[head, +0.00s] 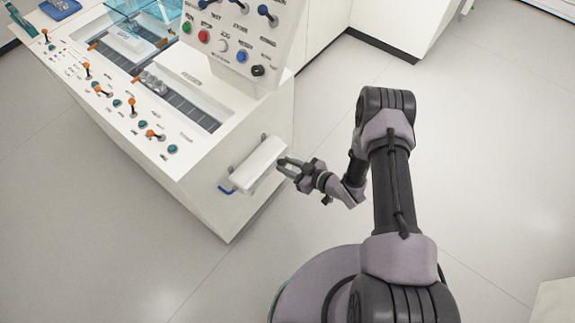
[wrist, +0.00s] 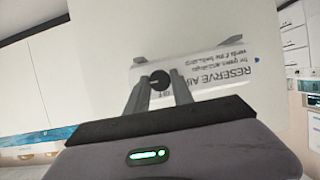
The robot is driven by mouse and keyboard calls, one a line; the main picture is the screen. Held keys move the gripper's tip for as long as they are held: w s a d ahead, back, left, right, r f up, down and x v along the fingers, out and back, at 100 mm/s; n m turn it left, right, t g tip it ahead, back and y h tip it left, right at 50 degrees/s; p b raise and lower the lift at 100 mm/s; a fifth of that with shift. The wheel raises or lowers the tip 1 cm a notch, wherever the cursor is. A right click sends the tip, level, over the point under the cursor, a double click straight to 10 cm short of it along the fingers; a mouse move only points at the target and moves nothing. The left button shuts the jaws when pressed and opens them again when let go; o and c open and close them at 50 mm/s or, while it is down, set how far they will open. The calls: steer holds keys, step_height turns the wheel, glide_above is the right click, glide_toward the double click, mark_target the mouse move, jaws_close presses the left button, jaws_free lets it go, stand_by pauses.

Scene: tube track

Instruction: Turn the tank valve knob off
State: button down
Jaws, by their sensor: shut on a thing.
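The white reserve air tank (head: 262,163) is mounted on the side panel of the white console. It also shows in the wrist view (wrist: 215,84), with its lettering upside down. My gripper (head: 283,165) reaches the tank's right end from the right. In the wrist view its two fingers (wrist: 157,79) are on either side of the knob, shut on it. In the head view the fingers hide the knob. The knob's turn position cannot be read.
The console top (head: 180,95) carries a dark track, orange-tipped levers and teal knobs. An upright panel (head: 245,40) with coloured buttons stands above the tank. A blue piece (head: 227,190) sticks out left of the tank. The floor (head: 450,130) on the right is clear.

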steer(key=n+t+h+p, duration=0.1)
steer(key=n, duration=0.1)
steer(key=shift+s+n+t, duration=0.15)
steer(key=shift+n+t, duration=0.15)
steer(key=shift+n, duration=0.1)
steer(key=n+t+h+p, duration=0.1)
steer(key=n+t, duration=0.1)
steer(key=n, duration=0.1)
steer(key=shift+s+a+f+p, duration=0.1)
steer(key=shift+a+p, duration=0.05)
steer(key=shift+p, duration=0.2)
steer(key=n+t+p, duration=0.1)
steer(key=n, duration=0.2)
steer(key=shift+f+n+t+p, duration=0.1)
steer(key=shift+n+t+p, duration=0.3)
steer(key=shift+f+n+t+p, duration=0.15)
steer(key=shift+n+t+p, duration=0.7)
steer(key=shift+n, duration=1.05)
steer(key=c, duration=1.1)
jaws_free()
